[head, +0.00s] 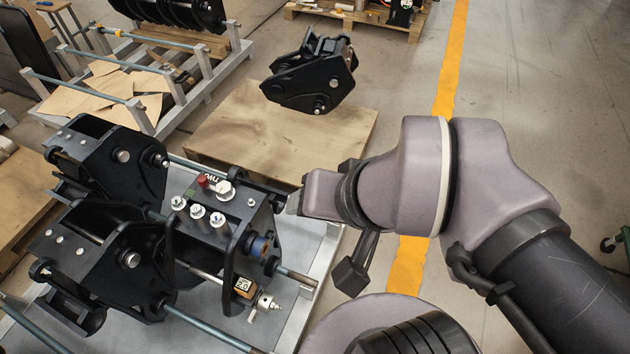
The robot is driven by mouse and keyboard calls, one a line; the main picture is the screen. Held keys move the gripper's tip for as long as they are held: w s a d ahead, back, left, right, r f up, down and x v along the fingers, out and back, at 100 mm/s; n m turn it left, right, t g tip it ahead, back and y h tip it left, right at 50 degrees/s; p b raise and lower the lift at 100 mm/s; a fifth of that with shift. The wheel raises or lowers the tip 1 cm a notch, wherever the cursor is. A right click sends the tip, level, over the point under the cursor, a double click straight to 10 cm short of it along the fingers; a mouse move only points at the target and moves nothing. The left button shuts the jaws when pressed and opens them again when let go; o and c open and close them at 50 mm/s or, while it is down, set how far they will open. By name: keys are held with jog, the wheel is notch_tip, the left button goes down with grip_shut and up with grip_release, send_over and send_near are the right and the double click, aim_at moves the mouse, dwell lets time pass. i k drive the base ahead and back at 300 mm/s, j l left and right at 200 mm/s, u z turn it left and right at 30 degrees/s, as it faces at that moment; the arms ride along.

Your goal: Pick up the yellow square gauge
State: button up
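A small yellowish square block with a dark marked face (244,287), which looks like the yellow square gauge, sits low on the right side of the near black coupler (110,250). A silver knob or chuck-like part (265,302) is just right of and below it. My gripper (294,204) is above and to the right of the gauge in the picture, clearly apart from it, next to the coupler's upper right edge. Only a small grey tip shows at its end. I cannot tell whether its fingers are open or shut, and what lies behind it is hidden.
Couplers stand on a metal rack with steel rods (205,325). A red cylinder (203,181) and several silver bolts stick up from the coupler's top. Behind, another black coupler (312,75) rests on a wooden pallet (240,125). Open floor with a yellow line (450,60) lies right.

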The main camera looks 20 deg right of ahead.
aim_at(246, 287)
jog(key=u, duration=1.05)
